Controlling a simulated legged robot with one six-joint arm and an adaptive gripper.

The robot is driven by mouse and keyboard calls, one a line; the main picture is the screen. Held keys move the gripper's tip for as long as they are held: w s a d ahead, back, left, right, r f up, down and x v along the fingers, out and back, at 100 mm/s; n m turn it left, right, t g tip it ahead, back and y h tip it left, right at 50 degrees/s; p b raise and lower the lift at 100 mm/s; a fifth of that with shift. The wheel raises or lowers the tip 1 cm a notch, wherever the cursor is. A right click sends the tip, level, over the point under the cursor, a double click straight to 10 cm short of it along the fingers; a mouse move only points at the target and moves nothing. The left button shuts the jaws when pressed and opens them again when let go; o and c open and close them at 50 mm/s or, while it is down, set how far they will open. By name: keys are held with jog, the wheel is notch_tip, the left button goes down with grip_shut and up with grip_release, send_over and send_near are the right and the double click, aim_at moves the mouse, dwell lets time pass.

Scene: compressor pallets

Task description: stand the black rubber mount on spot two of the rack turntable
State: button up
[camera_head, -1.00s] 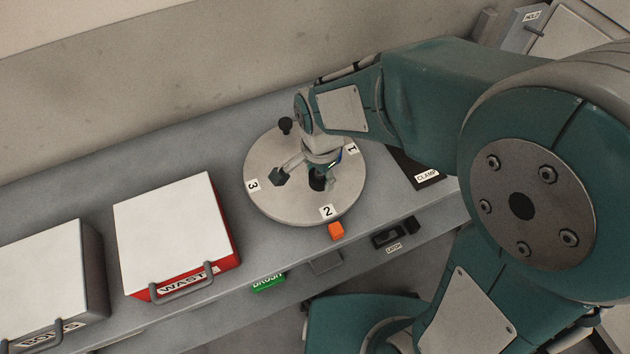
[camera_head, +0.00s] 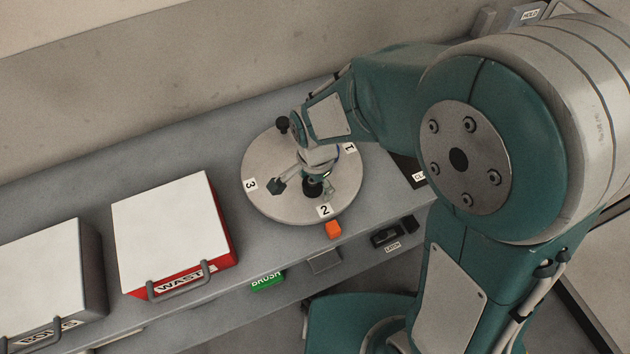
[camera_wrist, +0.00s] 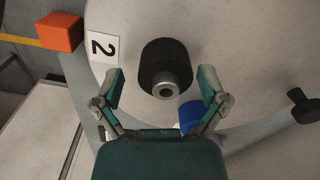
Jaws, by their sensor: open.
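The black rubber mount (camera_head: 313,188) stands on the round rack turntable (camera_head: 270,169), close to the label of spot two (camera_head: 325,210). In the wrist view the mount (camera_wrist: 165,65) shows as a black cylinder with a grey metal stud facing the camera, beside the "2" label (camera_wrist: 102,47). My gripper (camera_wrist: 162,82) is open, with one finger to each side of the mount's stud end and visible gaps between. In the head view my gripper (camera_head: 294,186) is over the turntable, and the arm hides part of it.
A blue part (camera_wrist: 191,115) lies near the right finger. A dark knob (camera_head: 283,124) stands at the turntable's back edge. An orange block (camera_head: 333,229) sits by the front rim. A red waste bin (camera_head: 232,257) with white lid stands left.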

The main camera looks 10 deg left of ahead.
jog(key=shift+a, duration=0.1)
jog(key=shift+a+r, duration=0.1)
jog(key=shift+r, duration=0.35)
notch_tip(320, 180, up, 11)
jog(key=shift+r, duration=0.15)
jog(key=s+d+r+n+t, duration=0.2)
jog(key=d, duration=0.4)
jog(key=s+d+r+n+t, duration=0.1)
jog(key=s+d+r+n, duration=0.2)
jog(key=d, duration=0.4)
jog(key=s+d+r+n+t, duration=0.2)
jog(key=s+d+r+n, duration=0.1)
jog(key=d, duration=0.4)
jog(key=shift+s+d+t, duration=0.2)
jog(key=shift+t, duration=0.1)
jog(key=shift+d, duration=0.1)
